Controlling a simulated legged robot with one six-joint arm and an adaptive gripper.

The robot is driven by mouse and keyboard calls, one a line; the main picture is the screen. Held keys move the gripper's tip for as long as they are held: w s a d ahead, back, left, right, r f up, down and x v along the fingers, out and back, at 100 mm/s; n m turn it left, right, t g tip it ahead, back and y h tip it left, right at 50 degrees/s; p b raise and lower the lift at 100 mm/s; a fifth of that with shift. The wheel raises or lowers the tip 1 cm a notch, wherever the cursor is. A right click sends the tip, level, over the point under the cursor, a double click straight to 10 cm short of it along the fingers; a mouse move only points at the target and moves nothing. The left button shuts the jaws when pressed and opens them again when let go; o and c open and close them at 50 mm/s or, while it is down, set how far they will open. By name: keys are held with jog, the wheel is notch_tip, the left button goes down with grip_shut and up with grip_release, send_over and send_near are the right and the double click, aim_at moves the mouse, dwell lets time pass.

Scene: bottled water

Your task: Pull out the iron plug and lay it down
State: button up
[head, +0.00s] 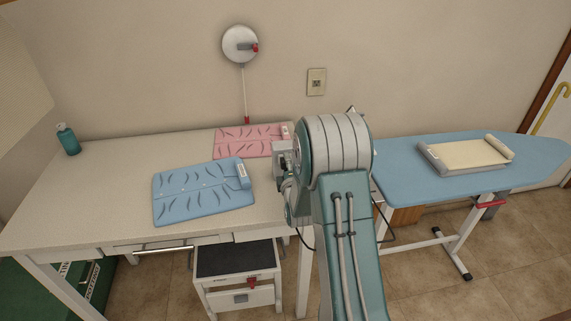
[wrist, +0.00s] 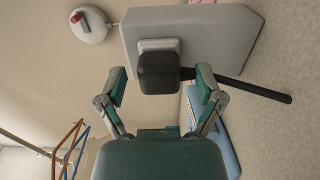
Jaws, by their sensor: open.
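The plug (wrist: 158,72) is a dark block in the wrist view, set against a pale socket plate on the side of a grey box (wrist: 205,35). A black cord or rod (wrist: 245,86) runs from it to the right of the picture. My gripper (wrist: 161,76) is open, with one green fingertip on each side of the plug. Gaps show between the plug and both fingers, and nothing is held. In the head view my arm hides the plug and most or all of the box.
A white table (head: 110,190) carries a blue board (head: 205,192), a pink board (head: 243,141) and a teal bottle (head: 68,139). A blue ironing board (head: 405,178) stands at right with a cream pad (head: 465,153). The table's left part is clear.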

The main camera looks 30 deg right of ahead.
grip_shut()
jog(key=shift+s, duration=0.15)
jog(key=shift+v, duration=2.9)
jog(key=a+n+y, duration=0.1)
jog(key=a, duration=0.4)
jog(key=s+a+f+n+y, duration=0.1)
jog(key=a+y, duration=0.1)
jog(key=a, duration=0.4)
jog(key=a+n+y, duration=0.1)
jog(key=a+y, duration=0.1)
jog(key=a, duration=0.3)
jog(key=shift+s+a+f+t, duration=0.15)
jog(key=shift+s+f+t, duration=0.05)
jog(key=shift+f+t, duration=0.15)
